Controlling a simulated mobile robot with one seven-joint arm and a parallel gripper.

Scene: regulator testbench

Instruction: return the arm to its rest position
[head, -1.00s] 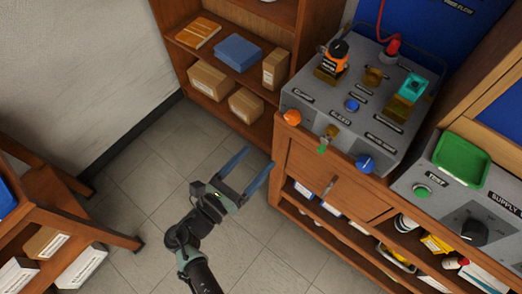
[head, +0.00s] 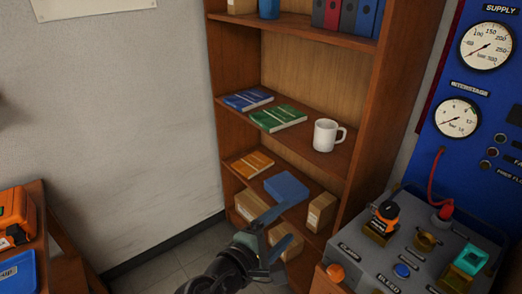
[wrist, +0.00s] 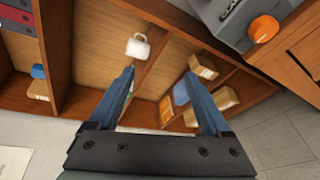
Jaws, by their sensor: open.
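My gripper (head: 272,228) shows at the bottom middle of the head view, in front of the lower shelves of the bookcase. In the wrist view my gripper (wrist: 165,98) has its two blue fingers spread wide apart with nothing between them but the view of the bookcase behind. It holds nothing. Part of my dark arm runs down to the bottom edge of the head view. The rest of the arm is out of view.
A wooden bookcase (head: 376,100) holds a white mug (head: 325,135), books and boxes. The grey testbench (head: 415,262) stands at the right, below a blue gauge panel (head: 475,100). An orange case (head: 14,215) stands at the left. Bare floor shows between.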

